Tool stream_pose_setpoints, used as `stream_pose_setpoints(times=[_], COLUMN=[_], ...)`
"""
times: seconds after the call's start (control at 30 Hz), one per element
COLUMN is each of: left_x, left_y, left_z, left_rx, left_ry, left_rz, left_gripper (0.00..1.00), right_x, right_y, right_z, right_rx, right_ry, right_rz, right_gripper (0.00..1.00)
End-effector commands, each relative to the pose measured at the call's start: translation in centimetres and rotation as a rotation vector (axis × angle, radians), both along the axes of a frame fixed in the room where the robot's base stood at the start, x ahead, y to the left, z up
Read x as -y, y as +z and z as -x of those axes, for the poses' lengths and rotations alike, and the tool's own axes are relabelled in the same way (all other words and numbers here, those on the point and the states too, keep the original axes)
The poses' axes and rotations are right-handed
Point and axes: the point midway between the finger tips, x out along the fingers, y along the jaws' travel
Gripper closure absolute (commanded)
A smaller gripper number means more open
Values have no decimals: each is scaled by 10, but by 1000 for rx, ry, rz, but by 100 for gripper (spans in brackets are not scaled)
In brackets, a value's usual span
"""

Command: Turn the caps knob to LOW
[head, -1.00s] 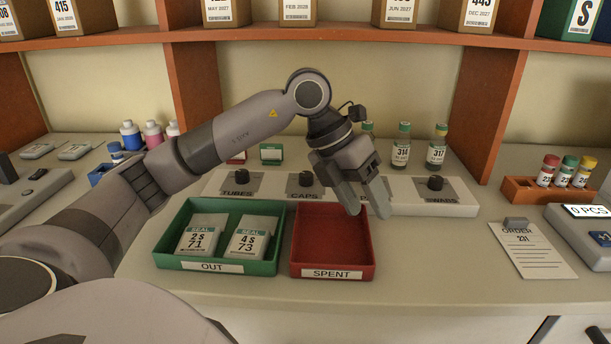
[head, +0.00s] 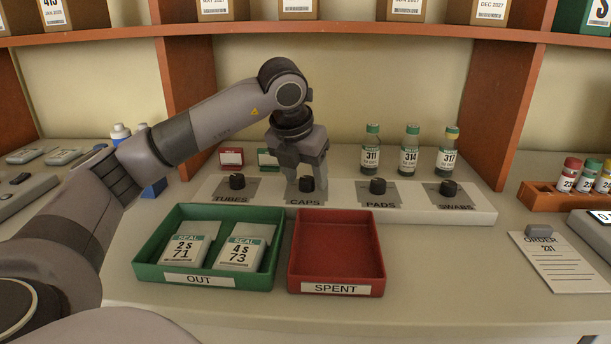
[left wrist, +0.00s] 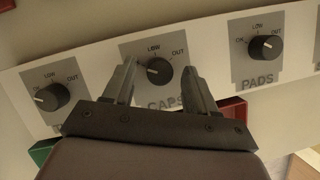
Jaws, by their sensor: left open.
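The caps knob (head: 306,184) is a black dial on the grey CAPS plate of the white panel. It also shows in the left wrist view (left wrist: 160,72), where its white mark points left, away from the LOW and OUT labels; the label on that side is hidden behind a finger. My left gripper (head: 305,179) is open over the knob, pointing down. In the left wrist view, its fingers (left wrist: 160,80) stand on either side of the knob with gaps visible. My right gripper is not in view.
The tubes knob (head: 237,181), pads knob (head: 378,186) and swabs knob (head: 448,188) share the panel (head: 420,212). A green OUT tray (head: 150,270) and an empty red SPENT tray (head: 336,289) lie in front. Several bottles (head: 409,152) stand behind.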

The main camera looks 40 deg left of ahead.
Motion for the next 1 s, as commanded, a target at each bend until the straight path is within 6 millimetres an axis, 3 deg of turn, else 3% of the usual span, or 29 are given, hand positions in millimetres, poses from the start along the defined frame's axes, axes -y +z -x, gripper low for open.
stream_pose_setpoints(times=[0.27,0.43,0.47,0.77,1.0], left_x=[0,0,0,-1,-2], left_y=[-2,-2,-2,-2,-1], left_z=[-1,-1,-1,-1,-1], left_rx=[0,0,0,0,-1], left_ry=[0,0,0,-27,-146], left_rz=[1,1,1,1,2], left_gripper=[43,95,98,98,98], right_x=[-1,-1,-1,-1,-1], right_y=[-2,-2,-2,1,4], right_z=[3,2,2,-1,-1], right_rx=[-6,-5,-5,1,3], right_ry=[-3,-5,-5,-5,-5], right_rz=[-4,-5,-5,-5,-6], right_gripper=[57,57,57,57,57])
